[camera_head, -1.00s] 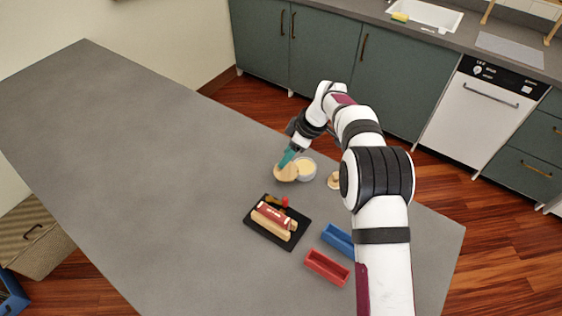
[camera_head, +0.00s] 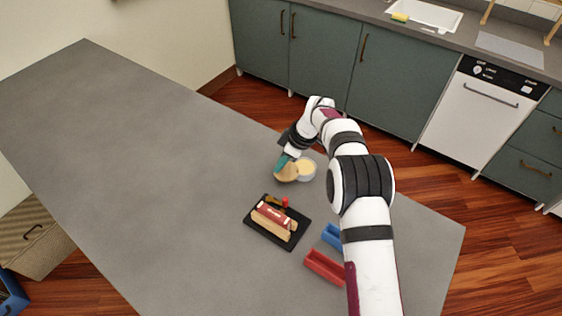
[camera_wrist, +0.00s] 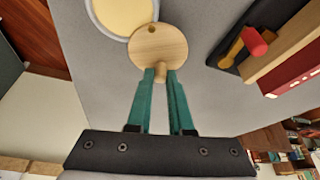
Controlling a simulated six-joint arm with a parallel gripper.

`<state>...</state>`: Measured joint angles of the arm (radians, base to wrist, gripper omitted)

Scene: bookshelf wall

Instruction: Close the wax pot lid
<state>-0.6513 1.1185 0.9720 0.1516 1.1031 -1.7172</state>
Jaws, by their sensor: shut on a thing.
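The wax pot (camera_head: 306,169) is a pale round pot with yellow wax, open at the top, on the grey counter; part of it shows at the top of the wrist view (camera_wrist: 122,14). The wooden lid (camera_head: 288,173) is a round disc with a small hole and a knob, beside the pot on its left in the head view. In the wrist view the lid (camera_wrist: 158,45) overlaps the pot's rim; I cannot tell whether they touch. My gripper (camera_wrist: 160,76), with teal fingers, is shut on the lid's knob. The lid looks tilted, its face toward the wrist camera.
A black tray (camera_head: 262,236) with wooden and red items lies in front of the pot. A red bin (camera_head: 325,266) and a blue bin (camera_head: 332,236) stand to its right. The counter (camera_head: 150,150) on the left is clear.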

